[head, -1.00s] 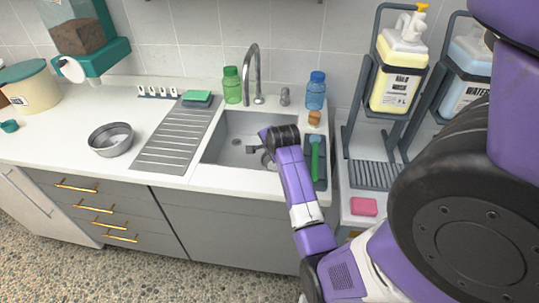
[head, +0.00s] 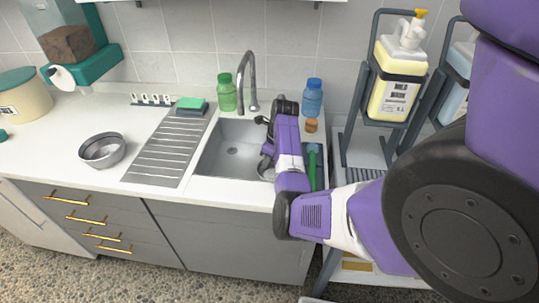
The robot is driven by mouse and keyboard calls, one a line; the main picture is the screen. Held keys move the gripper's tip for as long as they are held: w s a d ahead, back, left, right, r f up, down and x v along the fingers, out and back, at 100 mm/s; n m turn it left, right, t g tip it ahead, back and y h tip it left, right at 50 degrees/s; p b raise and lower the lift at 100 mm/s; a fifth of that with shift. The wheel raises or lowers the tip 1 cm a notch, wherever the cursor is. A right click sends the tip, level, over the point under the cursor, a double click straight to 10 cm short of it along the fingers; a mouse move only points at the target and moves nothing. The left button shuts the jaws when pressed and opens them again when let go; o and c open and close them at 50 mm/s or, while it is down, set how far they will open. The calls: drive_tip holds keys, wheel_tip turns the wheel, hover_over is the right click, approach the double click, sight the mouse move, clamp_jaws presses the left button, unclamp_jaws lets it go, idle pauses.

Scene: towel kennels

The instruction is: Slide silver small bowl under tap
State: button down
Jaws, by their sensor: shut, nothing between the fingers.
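The silver small bowl (head: 104,162) stands on the white counter, left of the ribbed drainboard and well away from the sink. The curved grey tap (head: 253,72) rises behind the sink (head: 232,150). My gripper (head: 262,120) is over the back right part of the sink, just right of the tap's base. It is small and partly hidden by my arm; it is shut and holds nothing. The bowl and gripper are far apart, with the drainboard between them.
The drainboard (head: 165,150) has a green sponge (head: 191,104) at its back. A green bottle (head: 226,95) and a blue bottle (head: 312,98) flank the tap. A yellow wash dispenser (head: 397,80) stands at right. The counter around the bowl is clear.

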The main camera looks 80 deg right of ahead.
sight(263, 173)
drive_tip(key=shift+x, duration=1.55)
drive_tip(key=w+b, duration=0.1)
drive_tip(key=w, duration=0.2)
drive_tip(key=w+d+b, duration=0.1)
drive_tip(key=w+b, duration=0.1)
drive_tip(key=w, duration=0.2)
drive_tip(key=shift+d+f, duration=0.15)
drive_tip(key=shift+d, duration=0.05)
drive_tip(key=shift+w, duration=0.45)
drive_tip(key=shift+r, duration=0.25)
